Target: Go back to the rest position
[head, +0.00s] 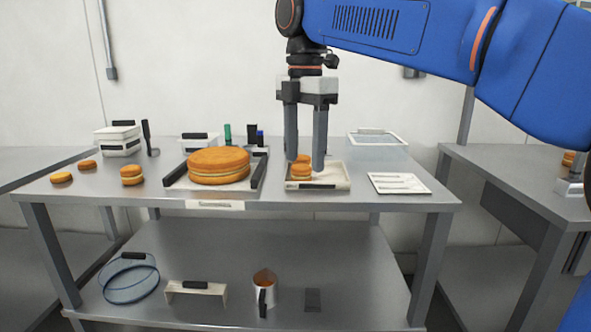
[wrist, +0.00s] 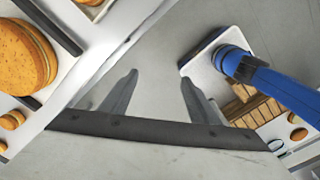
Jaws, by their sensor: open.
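My gripper (head: 305,164) hangs pointing down in the head view, its two fingers apart with nothing between them. In that view it overlaps a shallow tray (head: 338,184) holding small filled rounds (head: 300,172). In the wrist view the open fingers (wrist: 158,78) have bare grey floor between them, and the table edge runs diagonally to their left. So the gripper appears to be in front of the table, apart from the tray. The tray's corner shows at the wrist view's top left.
A large filled cake (head: 218,167) sits on a dark-railed board at the table's middle. Several small rounds (head: 132,175) lie at its left, and a white card (head: 399,184) lies at right. Side tables stand left and right (head: 500,168). A lower shelf (head: 220,290) holds several items.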

